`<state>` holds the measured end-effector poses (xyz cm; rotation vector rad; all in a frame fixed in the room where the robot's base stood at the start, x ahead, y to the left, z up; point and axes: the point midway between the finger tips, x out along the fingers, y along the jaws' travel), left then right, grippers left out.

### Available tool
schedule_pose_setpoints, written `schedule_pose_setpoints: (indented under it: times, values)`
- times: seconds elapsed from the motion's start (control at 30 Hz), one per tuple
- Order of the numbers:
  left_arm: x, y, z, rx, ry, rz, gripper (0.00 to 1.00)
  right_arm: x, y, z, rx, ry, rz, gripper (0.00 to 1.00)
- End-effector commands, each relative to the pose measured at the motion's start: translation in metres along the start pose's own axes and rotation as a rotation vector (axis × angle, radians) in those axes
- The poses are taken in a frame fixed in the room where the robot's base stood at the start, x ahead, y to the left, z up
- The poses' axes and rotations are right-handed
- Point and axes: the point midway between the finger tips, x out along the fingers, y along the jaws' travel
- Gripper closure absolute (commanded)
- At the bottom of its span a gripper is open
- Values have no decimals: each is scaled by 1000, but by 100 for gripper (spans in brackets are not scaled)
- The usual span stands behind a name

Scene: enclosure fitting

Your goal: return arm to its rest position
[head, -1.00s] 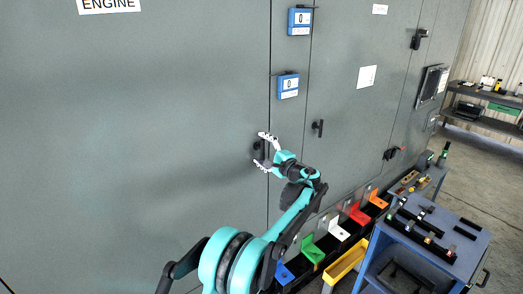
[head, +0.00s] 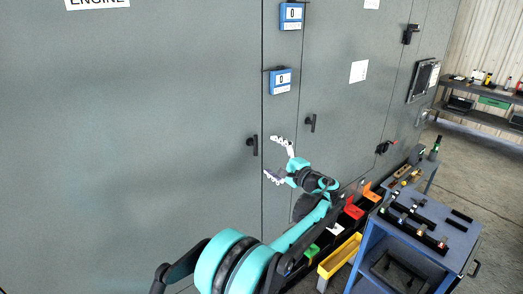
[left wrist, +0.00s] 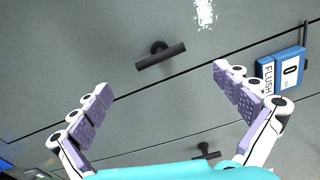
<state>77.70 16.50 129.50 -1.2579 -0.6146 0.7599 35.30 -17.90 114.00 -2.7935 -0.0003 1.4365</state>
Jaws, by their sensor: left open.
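My left arm reaches in from the bottom of the head view, teal and black. Its left gripper (head: 272,160) is open and empty, in front of the grey enclosure doors (head: 150,120). A black door handle (head: 252,145) is just left of the fingers in the head view, apart from them. In the left wrist view the open fingers (left wrist: 158,95) frame the left edge and right side of the picture, and a black handle (left wrist: 161,56) shows beyond them with clear space between. The right gripper is not in view.
Another black handle (head: 311,123) is on the door to the right. Blue counter boxes (head: 280,82) are on the panel above. Coloured bins, a yellow tray (head: 340,257) and a blue cart (head: 432,240) stand at lower right, close to the arm.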

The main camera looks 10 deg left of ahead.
Motion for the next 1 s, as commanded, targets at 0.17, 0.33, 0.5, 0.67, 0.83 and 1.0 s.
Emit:
schedule_pose_setpoints:
  times: [0.17,0.33,0.5,0.67,0.83,1.0]
  values:
    - [-20,0,0,0,0,0,0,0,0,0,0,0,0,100]
    - [-24,0,0,0,-1,0,0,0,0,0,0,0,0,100]
    - [-24,0,0,0,-1,0,0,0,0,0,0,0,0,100]
    - [-21,5,12,-17,5,38,0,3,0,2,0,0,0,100]
    - [-17,36,66,-113,33,221,0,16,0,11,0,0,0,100]
    - [-36,88,136,-274,66,470,0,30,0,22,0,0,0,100]
